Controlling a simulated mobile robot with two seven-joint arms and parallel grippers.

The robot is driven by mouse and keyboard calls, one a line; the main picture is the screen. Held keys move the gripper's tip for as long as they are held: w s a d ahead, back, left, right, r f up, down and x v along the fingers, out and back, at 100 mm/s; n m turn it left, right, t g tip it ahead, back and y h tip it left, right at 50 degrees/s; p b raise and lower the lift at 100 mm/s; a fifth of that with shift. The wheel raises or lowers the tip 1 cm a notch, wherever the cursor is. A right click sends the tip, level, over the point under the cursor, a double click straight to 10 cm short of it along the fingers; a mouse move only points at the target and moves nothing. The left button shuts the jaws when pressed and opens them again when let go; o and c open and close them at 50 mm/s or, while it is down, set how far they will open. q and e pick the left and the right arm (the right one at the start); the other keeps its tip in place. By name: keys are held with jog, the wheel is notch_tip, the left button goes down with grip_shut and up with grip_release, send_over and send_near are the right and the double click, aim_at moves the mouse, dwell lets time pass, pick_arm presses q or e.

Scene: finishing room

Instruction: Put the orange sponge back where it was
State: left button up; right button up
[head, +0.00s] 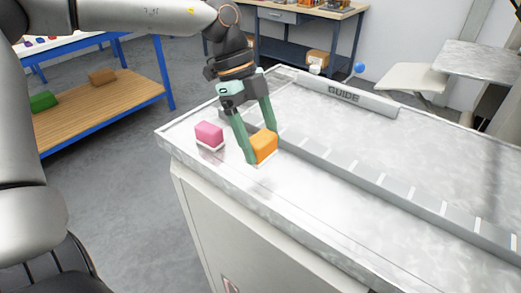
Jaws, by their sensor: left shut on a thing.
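The orange sponge (264,146) is a small block with a pale underside, at the near left part of the metal-topped bench (330,228). My left gripper (260,148) comes down from above, and its green fingers are shut on the orange sponge. The sponge is at or just above the bench top; I cannot tell whether it touches. A pink sponge (209,134) sits on the bench to the left of the orange one, apart from it. My right gripper is not in view.
A long rail with white marks (365,178) runs along the bench beyond the sponge. A bar lettered GUIDE (345,94) lies at the back. A blue-framed shelf (105,103) with green and brown blocks stands at left. The bench top right of the rail is clear.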

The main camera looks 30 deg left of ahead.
aim_at(260, 152)
pick_arm(q)
jog(key=shift+w+a+f, duration=0.15)
jog(key=shift+w+f, duration=0.1)
jog(key=shift+f, duration=0.15)
jog(key=shift+w+a+f, duration=0.1)
jog(key=shift+w+f, duration=0.05)
jog(key=shift+f, duration=1.65)
jog(key=o, duration=1.2)
jog(key=shift+r, duration=0.25)
jog(key=v, duration=1.1)
jog(key=shift+a+r+p, duration=0.15)
jog(key=shift+r+p, duration=0.25)
